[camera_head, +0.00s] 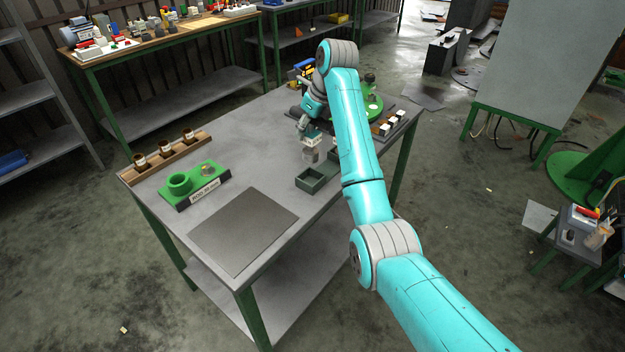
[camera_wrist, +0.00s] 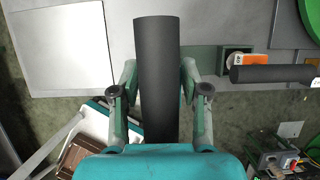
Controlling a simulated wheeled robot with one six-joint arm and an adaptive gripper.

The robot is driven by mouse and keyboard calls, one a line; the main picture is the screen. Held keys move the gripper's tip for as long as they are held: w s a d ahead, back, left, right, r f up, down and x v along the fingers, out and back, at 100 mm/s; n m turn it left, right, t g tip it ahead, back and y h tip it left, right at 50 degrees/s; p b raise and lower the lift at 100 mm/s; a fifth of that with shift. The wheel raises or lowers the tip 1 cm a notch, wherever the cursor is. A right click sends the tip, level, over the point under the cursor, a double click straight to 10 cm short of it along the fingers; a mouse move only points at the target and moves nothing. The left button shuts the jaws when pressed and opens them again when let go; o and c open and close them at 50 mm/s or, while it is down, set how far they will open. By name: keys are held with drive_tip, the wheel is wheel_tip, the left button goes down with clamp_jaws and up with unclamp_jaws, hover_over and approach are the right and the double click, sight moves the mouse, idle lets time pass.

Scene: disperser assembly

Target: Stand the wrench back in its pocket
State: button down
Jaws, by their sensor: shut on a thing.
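My gripper (camera_head: 311,141) hangs over the workbench, near the two-part green tray. In the wrist view its fingers (camera_wrist: 160,92) are shut on a dark grey cylinder (camera_wrist: 157,50), seemingly the wrench's handle. The cylinder runs up the picture between the fingers; its lower end is hidden by my gripper's body. In the head view a small grey piece (camera_head: 311,156) shows just below my gripper, too small to make out. A second dark bar (camera_wrist: 275,73) lies across the right of the wrist view. I cannot make out the wrench's pocket clearly.
The green tray (camera_head: 309,184) stands on the bench (camera_head: 262,150). A grey mat (camera_head: 243,232), a green fixture (camera_head: 180,194) and a wooden rack with brown bottles (camera_head: 172,157) are to the left. Bare bench lies between mat and tray.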

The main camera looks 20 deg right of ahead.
sight(310, 150)
drive_tip(key=shift+f, duration=4.75)
drive_tip(key=shift+f, duration=0.1)
drive_tip(key=c, duration=0.6)
unclamp_jaws()
drive_tip(key=shift+f, duration=0.1)
drive_tip(key=v, duration=1.2)
drive_tip(key=shift+w+r, duration=0.1)
drive_tip(key=shift+r, duration=0.15)
